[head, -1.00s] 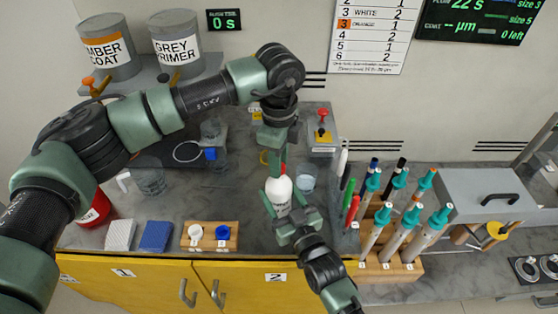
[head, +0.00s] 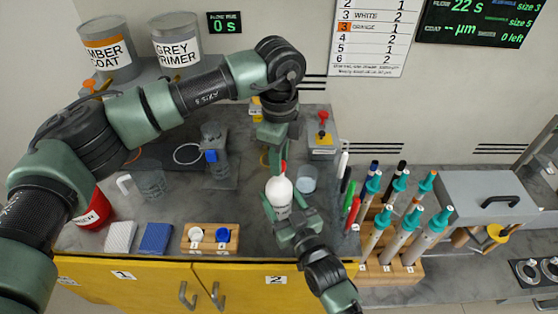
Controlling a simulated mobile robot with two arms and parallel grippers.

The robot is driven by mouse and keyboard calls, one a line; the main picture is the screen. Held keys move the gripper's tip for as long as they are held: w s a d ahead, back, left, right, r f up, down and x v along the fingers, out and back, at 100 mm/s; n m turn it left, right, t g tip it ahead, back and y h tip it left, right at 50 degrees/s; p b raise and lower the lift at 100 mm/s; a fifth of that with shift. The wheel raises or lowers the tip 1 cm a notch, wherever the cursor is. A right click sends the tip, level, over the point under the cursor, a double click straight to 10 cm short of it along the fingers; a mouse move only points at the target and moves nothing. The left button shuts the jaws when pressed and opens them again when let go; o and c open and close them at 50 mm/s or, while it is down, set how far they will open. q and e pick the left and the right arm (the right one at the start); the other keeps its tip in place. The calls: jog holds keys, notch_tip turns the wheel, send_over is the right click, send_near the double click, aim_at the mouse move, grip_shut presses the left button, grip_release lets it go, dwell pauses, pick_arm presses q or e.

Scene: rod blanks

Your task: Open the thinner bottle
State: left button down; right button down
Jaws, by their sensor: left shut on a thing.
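The thinner bottle (head: 279,192) is white with a red cap (head: 284,167). It stands upright in the middle of the head view, near the counter's front edge. My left gripper (head: 277,155) reaches down from above and is shut at the red cap, partly hiding it. My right gripper (head: 288,211) comes up from the front, with its fingers around the lower part of the bottle. The fingers hide part of the bottle's lower body and label. The cap still sits on top of the bottle.
A clear cup (head: 306,178) stands close right of the bottle. A wooden block with white and blue caps (head: 223,234) lies to the left. A rack of teal-topped tools (head: 397,262) and upright pens stand to the right. A red container (head: 93,211) is at far left.

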pick_arm(q)
jog(key=shift+r, duration=0.3)
jog(key=shift+r, duration=2)
pick_arm(e)
jog(key=shift+c, duration=1.8)
grip_release()
